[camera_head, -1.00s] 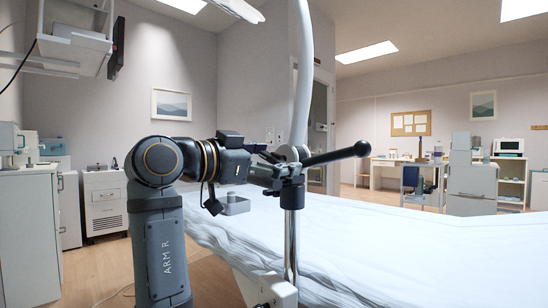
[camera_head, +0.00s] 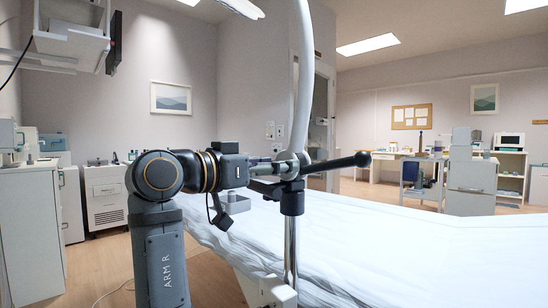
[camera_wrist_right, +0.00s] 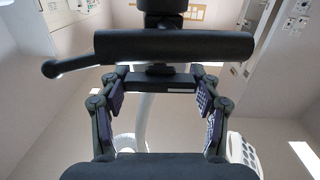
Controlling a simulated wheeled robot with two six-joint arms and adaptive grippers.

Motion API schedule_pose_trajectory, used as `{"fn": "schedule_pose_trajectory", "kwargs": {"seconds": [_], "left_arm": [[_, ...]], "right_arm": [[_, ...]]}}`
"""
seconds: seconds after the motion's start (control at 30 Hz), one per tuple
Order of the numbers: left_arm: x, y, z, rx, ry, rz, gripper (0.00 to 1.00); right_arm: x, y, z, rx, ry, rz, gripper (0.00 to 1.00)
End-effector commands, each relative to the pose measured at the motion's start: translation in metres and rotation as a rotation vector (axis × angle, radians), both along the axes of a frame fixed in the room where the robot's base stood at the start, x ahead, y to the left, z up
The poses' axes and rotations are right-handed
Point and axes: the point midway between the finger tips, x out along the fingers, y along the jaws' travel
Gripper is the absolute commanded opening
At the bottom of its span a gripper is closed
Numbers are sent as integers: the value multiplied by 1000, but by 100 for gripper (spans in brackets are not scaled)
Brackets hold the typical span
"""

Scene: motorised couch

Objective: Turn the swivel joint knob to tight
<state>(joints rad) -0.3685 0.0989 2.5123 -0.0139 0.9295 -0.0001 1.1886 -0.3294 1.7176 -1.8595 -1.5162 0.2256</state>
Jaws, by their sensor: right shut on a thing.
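The swivel joint knob, a black lever with a ball end (camera_head: 362,159), sits on the clamp joint on top of a chrome post (camera_head: 290,245) beside the couch. The lever points right and lies nearly level. My right gripper (camera_head: 275,168) comes in from the left and is shut on the knob at the joint; the exact contact is hard to see. In the right wrist view, a thick black bar (camera_wrist_right: 175,45) with a ball-ended lever (camera_wrist_right: 52,68) crosses beyond the finger pads (camera_wrist_right: 160,90). My left gripper is not in view.
The couch (camera_head: 400,245) with a white sheet fills the area behind and right of the post. A curved pale arm (camera_head: 301,80) rises behind the joint. Cabinets stand at the left.

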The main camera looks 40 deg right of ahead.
Motion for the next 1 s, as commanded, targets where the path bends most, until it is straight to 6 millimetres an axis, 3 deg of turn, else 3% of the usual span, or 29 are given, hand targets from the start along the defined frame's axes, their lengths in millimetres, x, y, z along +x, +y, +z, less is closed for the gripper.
{"fn": "schedule_pose_trajectory", "kwargs": {"seconds": [0.17,0.2,0.37,0.73,1.0], "left_arm": [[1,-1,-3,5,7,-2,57],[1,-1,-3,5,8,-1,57],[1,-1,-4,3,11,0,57],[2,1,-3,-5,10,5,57],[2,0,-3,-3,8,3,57]], "right_arm": [[0,0,-1,-2,3,-1,32],[0,0,-1,-1,3,-1,64],[0,0,-1,-2,1,0,86],[0,0,3,-3,-1,-1,87],[-1,0,57,-4,-3,-2,87]]}}
